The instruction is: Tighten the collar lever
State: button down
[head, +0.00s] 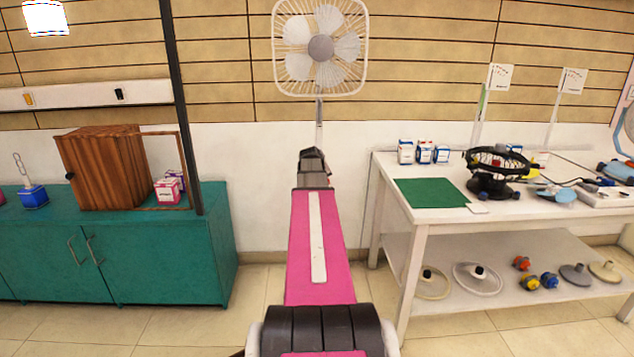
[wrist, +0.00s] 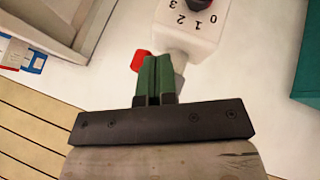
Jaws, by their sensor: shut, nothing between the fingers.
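A white caged fan (head: 320,48) stands upright straight ahead on a thin pole (head: 319,118) in the head view. My gripper (head: 314,154) is in front of the pole's lower visible part and hides what is below. In the wrist view my gripper (wrist: 157,62) has its green fingers shut together and empty. A small red piece (wrist: 140,61), which looks like the collar lever, lies just left of the fingertips. A grey part (wrist: 180,81) shows right of the fingers, partly hidden. I cannot tell whether the fingers touch the red piece. A white control box (wrist: 188,32) marked with numbers is beyond the fingertips.
A teal cabinet (head: 120,275) with a wooden box (head: 103,168) stands left. A white table (head: 425,217) stands right, bearing a green mat (head: 430,193), small boxes (head: 423,153) and a black fan part (head: 490,178). Wall and floor between them are clear.

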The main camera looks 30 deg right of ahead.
jog(key=shift+w, duration=0.15)
jog(key=shift+w+a, duration=0.1)
jog(key=shift+w, duration=0.6)
jog(key=shift+a, duration=0.1)
jog(key=s+a+r, duration=0.2)
jog(key=a+r, duration=0.6)
jog(key=a, duration=0.1)
jog(key=shift+s, duration=0.25)
dwell(0.5)
